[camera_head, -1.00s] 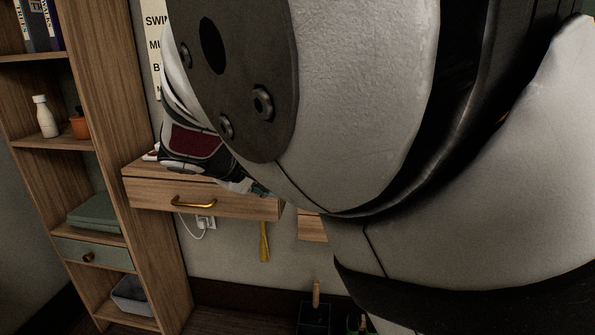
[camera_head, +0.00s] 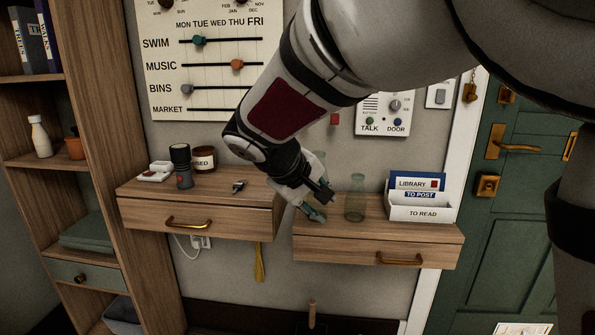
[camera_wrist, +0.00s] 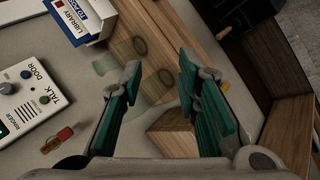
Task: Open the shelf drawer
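The shelf drawer (camera_head: 85,275) is a grey-green front with a small dark round knob (camera_head: 80,279), low in the wooden shelf unit (camera_head: 110,140) at the left of the head view. It looks shut. I cannot make out the shelf drawer in the wrist view.
The left wall unit (camera_head: 235,222) carries several small items. The right one (camera_head: 435,254) holds a glass vase (camera_head: 355,200), close to my gripper, and a letter holder (camera_head: 425,211). A green door is at right.

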